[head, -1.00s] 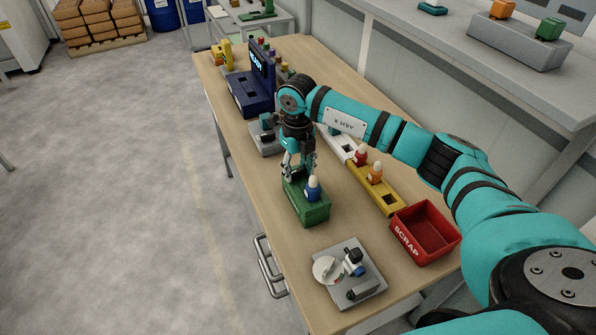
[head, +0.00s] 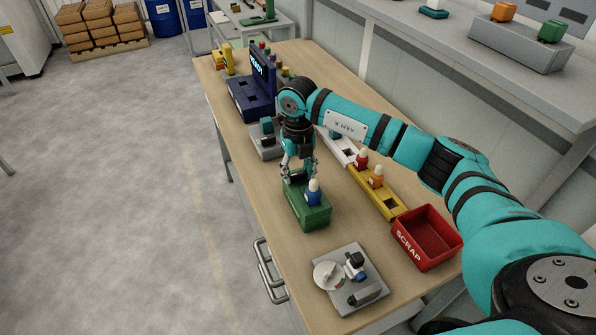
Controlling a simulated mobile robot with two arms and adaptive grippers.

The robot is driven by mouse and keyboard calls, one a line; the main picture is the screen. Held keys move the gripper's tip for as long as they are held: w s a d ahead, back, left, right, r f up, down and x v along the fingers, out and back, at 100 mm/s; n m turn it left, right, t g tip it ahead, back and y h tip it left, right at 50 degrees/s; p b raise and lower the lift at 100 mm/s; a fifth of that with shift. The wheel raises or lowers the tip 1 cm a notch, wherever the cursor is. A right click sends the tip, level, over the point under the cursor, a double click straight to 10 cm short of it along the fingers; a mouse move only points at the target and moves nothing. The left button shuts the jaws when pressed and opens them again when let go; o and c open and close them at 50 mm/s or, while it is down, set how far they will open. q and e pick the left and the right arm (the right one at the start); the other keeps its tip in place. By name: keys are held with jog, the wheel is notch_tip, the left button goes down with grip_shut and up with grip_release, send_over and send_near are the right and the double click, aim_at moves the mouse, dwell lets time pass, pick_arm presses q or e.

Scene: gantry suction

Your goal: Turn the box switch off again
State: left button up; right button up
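A green box (head: 308,217) stands on the wooden bench, with a blue bottle-shaped piece with a pale tip (head: 314,193) on its top. My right gripper (head: 299,177) points down over the far end of this box, just behind the blue piece. Its fingers look spread apart. A small dark part shows between them; I cannot tell whether it is the switch or part of the gripper. The switch's position cannot be read, as the gripper covers that end of the box. My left gripper is not in view.
Close by are a grey plate (head: 338,302) with a white dial, a red scrap bin (head: 409,258) and a yellow rack (head: 391,206) with red and orange pieces. A dark blue unit (head: 249,105) with a display stands farther back. The bench's left edge is clear.

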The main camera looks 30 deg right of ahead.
aim_at(298, 173)
jog(key=o, duration=0.4)
notch_tip(298, 173, up, 12)
dwell(0.5)
dwell(0.3)
